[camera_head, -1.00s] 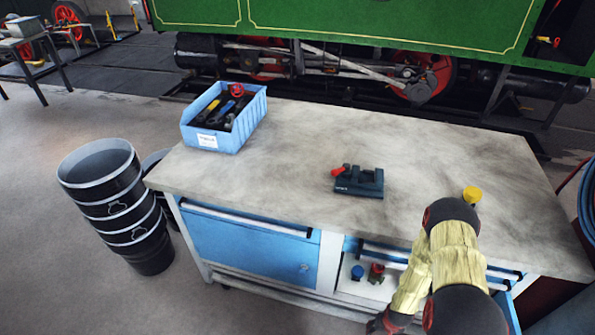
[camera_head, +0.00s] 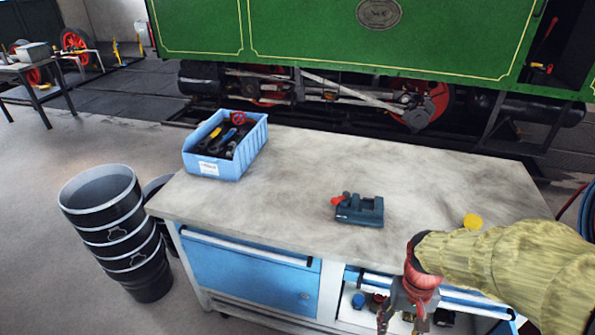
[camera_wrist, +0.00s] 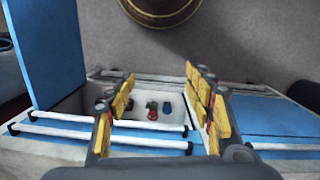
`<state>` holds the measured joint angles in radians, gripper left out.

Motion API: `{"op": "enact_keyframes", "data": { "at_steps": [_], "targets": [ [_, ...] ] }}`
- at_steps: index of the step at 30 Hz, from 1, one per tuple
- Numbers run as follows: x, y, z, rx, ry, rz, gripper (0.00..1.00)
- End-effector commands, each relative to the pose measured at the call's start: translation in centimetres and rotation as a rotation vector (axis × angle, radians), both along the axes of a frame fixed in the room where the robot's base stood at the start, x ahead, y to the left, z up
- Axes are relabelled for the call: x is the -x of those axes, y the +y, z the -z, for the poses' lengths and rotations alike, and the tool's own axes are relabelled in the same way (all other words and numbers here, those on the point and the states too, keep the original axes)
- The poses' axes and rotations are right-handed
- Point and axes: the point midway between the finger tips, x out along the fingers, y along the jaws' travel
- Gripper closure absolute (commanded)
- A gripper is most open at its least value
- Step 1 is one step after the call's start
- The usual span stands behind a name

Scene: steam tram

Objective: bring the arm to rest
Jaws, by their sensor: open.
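Beyond the fingertips lies the open drawer, which holds a small red piece (camera_wrist: 152,112), a blue piece (camera_wrist: 167,107) and a dark piece. The gripper appears apart from them.
A blue bin (camera_head: 226,170) of tools stands at the bench's back left. Stacked black buckets (camera_head: 108,205) stand at left. A green locomotive (camera_head: 330,45) stands behind.

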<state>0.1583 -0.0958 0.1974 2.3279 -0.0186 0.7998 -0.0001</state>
Motion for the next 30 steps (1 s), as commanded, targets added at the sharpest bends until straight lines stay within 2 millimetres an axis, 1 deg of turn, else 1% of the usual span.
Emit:
{"op": "enact_keyframes", "data": {
  "at_steps": [1,3,6,9,15,18,21,24,30],
  "targets": [
    [0.6,0.5,-2.0,0.003,-0.030,-0.008,0.47],
    [1.5,1.2,-4.3,0.005,-0.065,-0.019,0.47],
    [2.7,2.0,-7.4,0.009,-0.129,-0.037,0.47],
    [3.5,2.8,-10.3,0.015,-0.215,-0.054,0.47],
    [4.4,4.1,-16.1,0.028,-0.418,-0.097,0.47],
    [4.6,4.6,-18.6,0.032,-0.501,-0.113,0.47],
    [4.9,4.9,-20.3,0.033,-0.555,-0.127,0.47],
    [5.1,5.2,-20.9,0.032,-0.579,-0.136,0.47],
    [5.0,5.4,-21.0,0.030,-0.580,-0.144,0.47]
  ]
}}
